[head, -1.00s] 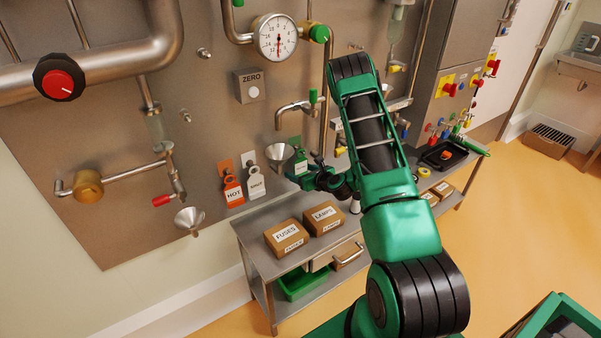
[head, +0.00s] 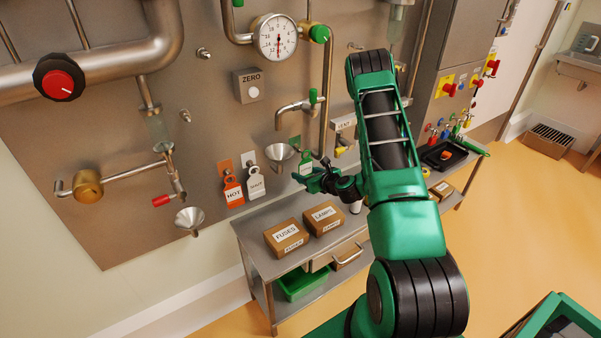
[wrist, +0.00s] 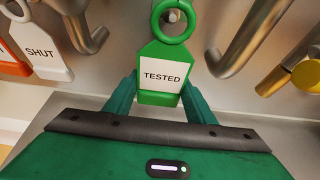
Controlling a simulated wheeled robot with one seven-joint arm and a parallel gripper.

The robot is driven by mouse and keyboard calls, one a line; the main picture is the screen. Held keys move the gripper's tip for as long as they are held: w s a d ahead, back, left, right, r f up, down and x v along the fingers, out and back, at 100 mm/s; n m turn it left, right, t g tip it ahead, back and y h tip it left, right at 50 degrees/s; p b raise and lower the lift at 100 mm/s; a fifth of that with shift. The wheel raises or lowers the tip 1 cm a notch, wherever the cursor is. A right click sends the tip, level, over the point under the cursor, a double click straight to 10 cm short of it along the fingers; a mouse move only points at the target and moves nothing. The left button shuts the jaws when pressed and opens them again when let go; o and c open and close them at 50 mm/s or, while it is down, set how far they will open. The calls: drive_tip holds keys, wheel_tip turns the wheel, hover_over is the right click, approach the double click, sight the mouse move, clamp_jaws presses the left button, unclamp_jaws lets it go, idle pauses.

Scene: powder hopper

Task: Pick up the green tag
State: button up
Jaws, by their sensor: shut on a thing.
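The green tag (wrist: 160,97), with a white "TESTED" label and a ring at its top, is upright in the wrist view. My gripper (wrist: 160,92) is shut on the lower part of the tag, with a green finger at each side. The ring is in front of a peg on the wall panel; I cannot tell whether it still hangs on it. In the head view the tag (head: 305,169) shows just above my gripper (head: 310,178), right of a funnel, and is partly hidden by the gripper.
An orange "HOT" tag (head: 233,191) and a white tag (head: 256,185) hang to the left. The steel funnel (head: 279,156) is close beside my gripper. Boxes labelled FUSES (head: 287,237) and LAMPS (head: 323,217) stand on the bench (head: 262,247) below.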

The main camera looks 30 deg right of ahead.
drive_tip(key=s, duration=1.4)
drive_tip(key=shift+s+d, duration=0.3)
drive_tip(key=shift+r, duration=0.65)
